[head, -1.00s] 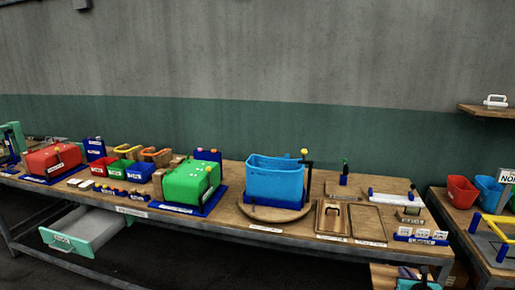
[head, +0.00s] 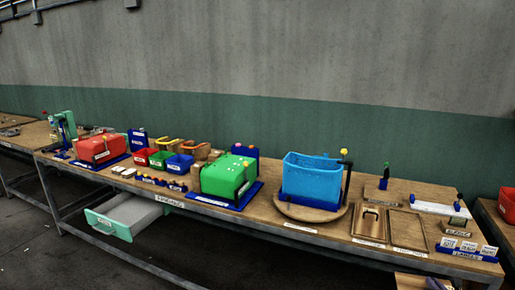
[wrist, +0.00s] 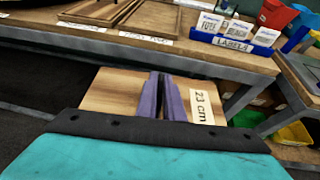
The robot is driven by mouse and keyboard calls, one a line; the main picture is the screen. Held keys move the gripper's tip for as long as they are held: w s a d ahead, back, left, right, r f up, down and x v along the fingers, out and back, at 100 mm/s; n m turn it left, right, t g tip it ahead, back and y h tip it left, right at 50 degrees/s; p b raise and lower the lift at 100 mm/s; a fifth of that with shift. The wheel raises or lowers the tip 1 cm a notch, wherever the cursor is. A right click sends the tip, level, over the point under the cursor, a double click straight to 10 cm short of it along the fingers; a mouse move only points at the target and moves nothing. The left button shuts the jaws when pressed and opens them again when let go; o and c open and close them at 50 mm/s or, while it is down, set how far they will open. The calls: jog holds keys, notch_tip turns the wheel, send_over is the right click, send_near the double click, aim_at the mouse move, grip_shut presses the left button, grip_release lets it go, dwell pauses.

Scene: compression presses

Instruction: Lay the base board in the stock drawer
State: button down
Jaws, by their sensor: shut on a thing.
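My gripper (wrist: 163,98) is shut on a wooden board (wrist: 108,90), with its purple fingers over the middle of it. The board has a white "23 cm" label (wrist: 202,107) on its right part. In the head view only a bit of the board (head: 408,282) shows at the bottom right edge, in front of the bench. An open drawer (head: 108,225) with a green front and a pale tray hangs under the left part of the bench, far to the left of the board. Its inside looks empty from here.
The long bench (head: 300,228) carries a red box (head: 100,146), a green box (head: 228,176), a blue bin (head: 310,178) on a round board, and wooden trays (head: 368,222). A blue label holder (head: 466,250) stands at the right. The dark floor before the bench looks clear.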

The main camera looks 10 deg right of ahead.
jog(key=w+a+r+n+y, duration=0.25)
jog(key=w+a, duration=0.25)
jog(key=a, duration=0.3)
jog(key=w+a+r+n+t+y, duration=0.1)
jog(key=w+a+n+y, duration=0.2)
jog(key=w+a, duration=0.35)
jog(key=w+a+r+n+y, duration=0.1)
jog(key=w+a+n+y, duration=0.15)
jog(key=a, duration=0.75)
jog(key=a+r+n+g+y, duration=0.2)
jog(key=a+n+y, duration=0.2)
jog(key=a, duration=1)
jog(key=a+r+n+g+y, duration=0.3)
jog(key=a+n+y, duration=0.1)
jog(key=a, duration=1)
jog(key=shift+w+a+y, duration=0.2)
jog(key=shift+w+y, duration=0.2)
jog(key=shift+d, duration=0.1)
jog(key=d, duration=0.7)
jog(key=shift+a+r, duration=0.1)
jog(key=shift+a, duration=0.1)
